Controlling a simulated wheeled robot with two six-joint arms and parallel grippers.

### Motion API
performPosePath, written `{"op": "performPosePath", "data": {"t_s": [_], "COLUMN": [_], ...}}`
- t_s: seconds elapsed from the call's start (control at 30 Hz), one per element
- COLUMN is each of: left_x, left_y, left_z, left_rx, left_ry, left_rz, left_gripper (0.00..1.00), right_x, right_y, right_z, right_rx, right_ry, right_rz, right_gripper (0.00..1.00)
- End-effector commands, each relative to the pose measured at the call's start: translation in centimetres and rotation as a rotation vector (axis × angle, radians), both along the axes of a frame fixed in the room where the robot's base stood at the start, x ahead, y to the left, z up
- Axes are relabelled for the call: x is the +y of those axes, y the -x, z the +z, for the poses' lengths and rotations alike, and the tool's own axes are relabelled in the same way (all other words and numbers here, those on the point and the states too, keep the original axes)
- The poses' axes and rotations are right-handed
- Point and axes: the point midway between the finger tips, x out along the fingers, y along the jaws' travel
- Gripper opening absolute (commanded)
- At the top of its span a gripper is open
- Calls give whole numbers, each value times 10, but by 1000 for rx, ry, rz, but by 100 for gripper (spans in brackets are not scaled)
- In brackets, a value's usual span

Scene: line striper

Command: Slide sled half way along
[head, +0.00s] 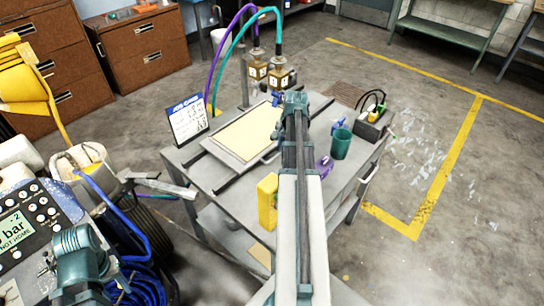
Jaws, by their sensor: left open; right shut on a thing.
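The pale yellow plate (247,131) lies on a light board on the grey bench, with dark rails (238,178) beside it. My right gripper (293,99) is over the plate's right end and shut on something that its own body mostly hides. Small blue parts (277,99) show beside it, and I cannot tell if they belong to the sled. The sled is not clearly visible. My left gripper (76,243) is open at lower left, far from the plate, over the control panel. Its fingertips are hard to make out.
A white sign (187,118) stands at the bench's left, and two bottles (280,76) with purple and teal hoses at the back. A green cup (341,143), a purple item (324,167) and a yellow holder (267,202) are near my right arm. Floor right of the bench is clear.

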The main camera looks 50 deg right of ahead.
Motion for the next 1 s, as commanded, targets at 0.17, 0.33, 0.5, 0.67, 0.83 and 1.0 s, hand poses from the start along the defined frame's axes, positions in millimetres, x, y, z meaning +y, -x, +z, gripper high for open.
{"op": "performPosePath", "data": {"t_s": [0.17,0.33,0.5,0.67,0.83,1.0], "left_x": [0,0,0,0,0,0], "left_y": [0,0,0,0,0,0], "left_z": [0,0,0,0,0,0], "left_rx": [0,0,0,0,0,0], "left_ry": [0,0,0,0,0,0], "left_rz": [0,0,0,0,0,0], "left_gripper": [50,50,50,50,50,50], "right_x": [-36,-55,-64,-65,-65,-64], "right_y": [-2,-1,0,0,0,0], "right_z": [0,0,0,0,0,0], "right_rx": [0,0,0,0,0,0], "right_ry": [2,1,1,1,0,0], "right_rz": [-2,0,0,0,0,0], "right_gripper": [0,0,0,0,0,31]}}
